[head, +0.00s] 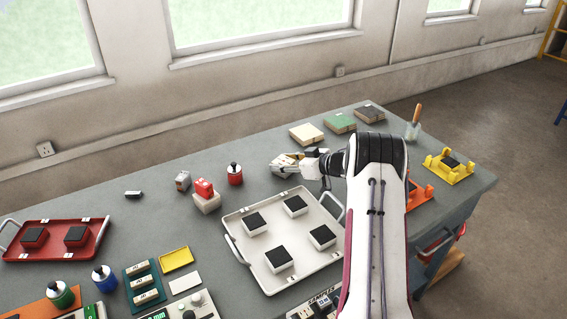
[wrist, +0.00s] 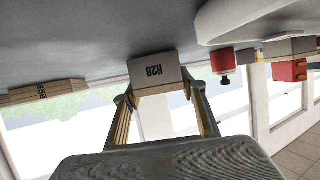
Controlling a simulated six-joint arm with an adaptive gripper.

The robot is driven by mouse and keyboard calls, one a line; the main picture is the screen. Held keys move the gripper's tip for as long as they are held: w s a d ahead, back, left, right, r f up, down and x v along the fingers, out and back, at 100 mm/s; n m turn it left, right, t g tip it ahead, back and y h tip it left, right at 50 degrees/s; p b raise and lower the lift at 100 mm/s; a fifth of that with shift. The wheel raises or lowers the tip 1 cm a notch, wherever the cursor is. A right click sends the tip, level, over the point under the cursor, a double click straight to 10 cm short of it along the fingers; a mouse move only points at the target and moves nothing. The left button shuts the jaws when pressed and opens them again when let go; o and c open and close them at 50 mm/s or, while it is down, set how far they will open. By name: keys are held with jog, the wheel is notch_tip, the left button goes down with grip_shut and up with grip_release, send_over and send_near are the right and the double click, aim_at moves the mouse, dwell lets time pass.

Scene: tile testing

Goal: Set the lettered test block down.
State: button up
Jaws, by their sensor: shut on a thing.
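The lettered test block (wrist: 153,72) is pale grey and shows "H28" upside down in the wrist view. My gripper (wrist: 160,98) is shut on it, with one finger at each side. In the head view the block (head: 280,170) shows beside the fingers of my gripper (head: 288,164), over the grey table behind the white tray. My gripper partly covers it there. The block's face looks level with the table surface in the wrist view, but I cannot tell whether it touches the table.
A red bottle (head: 235,175) and a red block (head: 204,187) on a pale block (head: 206,204) stand to the left. The white tray (head: 268,238) with several dark-topped blocks lies in front. A cream box (head: 306,134) stands behind. Bare table (head: 150,222) lies farther left.

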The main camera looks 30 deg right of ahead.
dwell(0.3)
jog(key=o, duration=1.4)
jog(key=shift+f, duration=0.1)
jog(key=shift+r, duration=0.2)
jog(key=shift+v, duration=6)
jog(key=shift+w+r, duration=0.1)
